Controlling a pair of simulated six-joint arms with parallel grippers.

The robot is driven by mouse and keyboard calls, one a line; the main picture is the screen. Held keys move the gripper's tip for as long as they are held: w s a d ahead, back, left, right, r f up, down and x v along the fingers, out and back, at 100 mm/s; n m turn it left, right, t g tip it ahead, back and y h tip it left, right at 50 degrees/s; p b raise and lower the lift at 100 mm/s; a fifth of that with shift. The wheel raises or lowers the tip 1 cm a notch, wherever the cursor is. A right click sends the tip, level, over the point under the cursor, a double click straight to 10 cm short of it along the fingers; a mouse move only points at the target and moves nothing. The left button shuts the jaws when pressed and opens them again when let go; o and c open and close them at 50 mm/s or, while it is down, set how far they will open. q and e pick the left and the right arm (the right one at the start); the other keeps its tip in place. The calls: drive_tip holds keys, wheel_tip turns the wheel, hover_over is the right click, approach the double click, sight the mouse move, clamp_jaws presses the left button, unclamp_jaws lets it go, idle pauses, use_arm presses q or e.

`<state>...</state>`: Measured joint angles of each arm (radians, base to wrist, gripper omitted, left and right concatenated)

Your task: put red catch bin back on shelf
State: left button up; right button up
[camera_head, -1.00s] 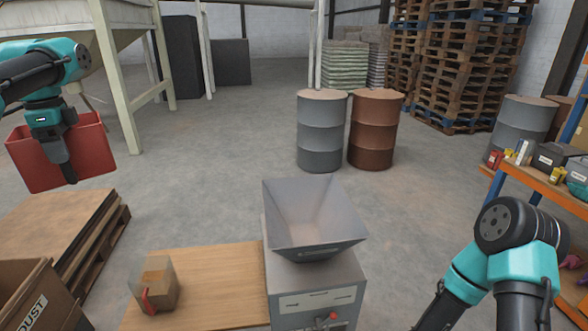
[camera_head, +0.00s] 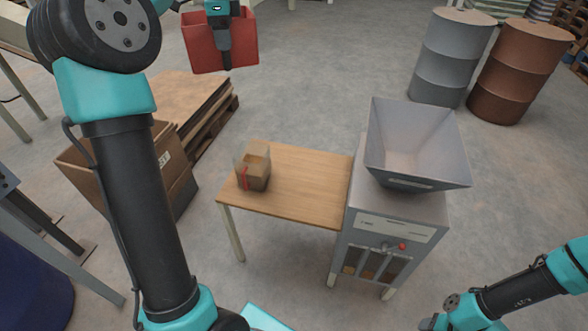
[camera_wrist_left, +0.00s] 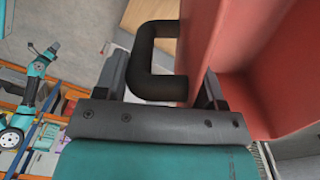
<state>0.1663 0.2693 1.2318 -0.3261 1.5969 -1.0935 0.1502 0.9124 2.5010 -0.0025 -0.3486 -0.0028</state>
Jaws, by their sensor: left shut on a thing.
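The red catch bin (camera_head: 197,45) hangs in the air at the top of the head view, above the floor behind the stacked boards. My left gripper (camera_head: 225,58) is shut on it at its near side. In the left wrist view, the red bin (camera_wrist_left: 285,85) fills the right side, and its black handle (camera_wrist_left: 150,60) shows between the fingers of my left gripper (camera_wrist_left: 165,90). The shelf (camera_wrist_left: 65,88) shows with orange beams at the left of the left wrist view. My right arm shows at the lower right of the head view, but its fingertips are out of frame.
A wooden table (camera_head: 300,180) with a small carton (camera_head: 254,170) stands beside the grey hopper machine (camera_head: 415,150). A grey drum (camera_head: 450,60) and a brown drum (camera_head: 520,70) stand at the upper right. Stacked boards (camera_head: 180,105) lie on a pallet at left. Floor between is clear.

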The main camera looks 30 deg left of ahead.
use_arm(q)
drive_tip(key=w+d+f+n, duration=0.3)
drive_tip(key=w+d+f, duration=0.1)
drive_tip(key=d+f, duration=1)
drive_tip(key=w+d+f+n, duration=0.2)
drive_tip(key=w+d+f, duration=0.2)
drive_tip(key=d+f, duration=1)
drive_tip(key=s+a+f+m, duration=0.1)
drive_tip(key=s+f+m, duration=0.6)
drive_tip(key=f, duration=0.4)
drive_tip(key=s+a+f+m, duration=0.2)
drive_tip(key=s+f+m, duration=0.5)
drive_tip(key=f+m, duration=0.2)
drive_tip(key=shift+s+a+f, duration=0.15)
drive_tip(key=shift+a+f, duration=0.05)
drive_tip(key=shift+f, duration=0.9)
